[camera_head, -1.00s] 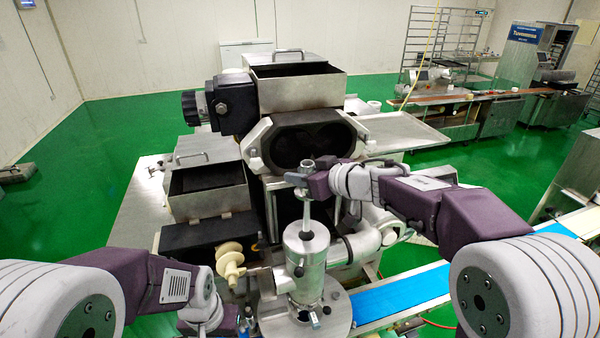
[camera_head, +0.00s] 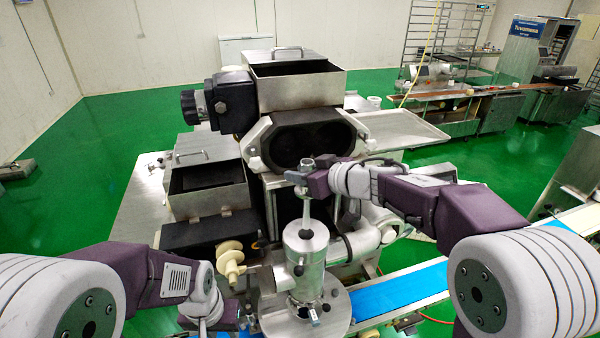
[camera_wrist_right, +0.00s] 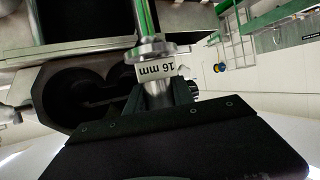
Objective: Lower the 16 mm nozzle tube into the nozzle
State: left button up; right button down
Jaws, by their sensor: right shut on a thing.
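The 16 mm nozzle tube (camera_head: 307,208) is a slim metal tube standing about upright, with a flanged top. Its "16 mm" label shows in the right wrist view (camera_wrist_right: 156,69). My right gripper (camera_head: 303,176) is shut on the tube near its top. The tube's lower end meets the top of the nozzle (camera_head: 306,245), a steel cylinder on a round plate; how deep it reaches inside is hidden. My left gripper (camera_head: 222,326) is low at the front left, apart from the nozzle, and its fingers are not clear.
The encrusting machine (camera_head: 297,90) with its hoppers stands just behind the nozzle. A cream spool-shaped part (camera_head: 229,258) sticks out left of the nozzle. A blue conveyor belt (camera_head: 400,291) runs to the right.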

jog(key=shift+w+r+p, duration=0.15)
jog(key=shift+w+p, duration=0.05)
jog(key=shift+p, duration=0.25)
jog(key=shift+w, duration=0.1)
jog(key=shift+f, duration=0.25)
jog(key=shift+f+b, duration=2.05)
jog(key=shift+f, duration=0.85)
jog(key=shift+f+b, duration=3.2)
jog(key=shift+f, duration=1.4)
jog(key=c, duration=0.8)
grip_release()
